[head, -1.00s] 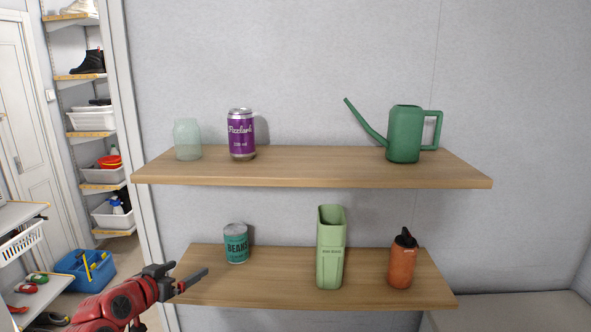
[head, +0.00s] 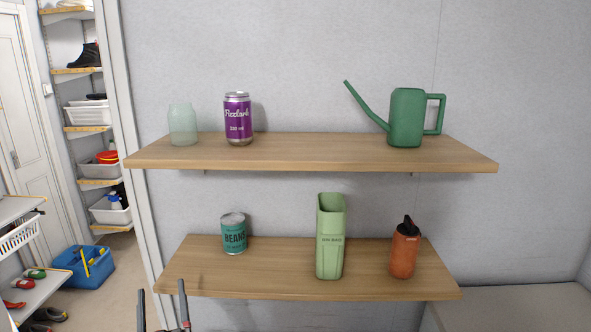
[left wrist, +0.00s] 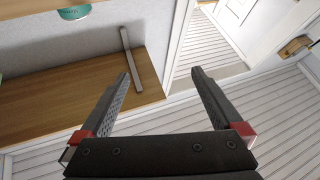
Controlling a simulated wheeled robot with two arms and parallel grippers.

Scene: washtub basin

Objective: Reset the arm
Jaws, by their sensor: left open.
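My left gripper (head: 163,306) is at the bottom edge of the head view, in front of the left end of the lower shelf (head: 300,285). Its two fingers point up and stand apart. In the left wrist view the left gripper (left wrist: 161,82) is open, with nothing between its fingers. My right gripper is not in view.
The lower shelf holds a teal beans can (head: 233,234), a tall green bin (head: 330,240) and an orange bottle (head: 404,250). The upper shelf (head: 310,155) holds a glass jar (head: 182,125), a purple can (head: 238,120) and a green watering can (head: 406,118). A blue tub (head: 85,265) stands on the floor at left.

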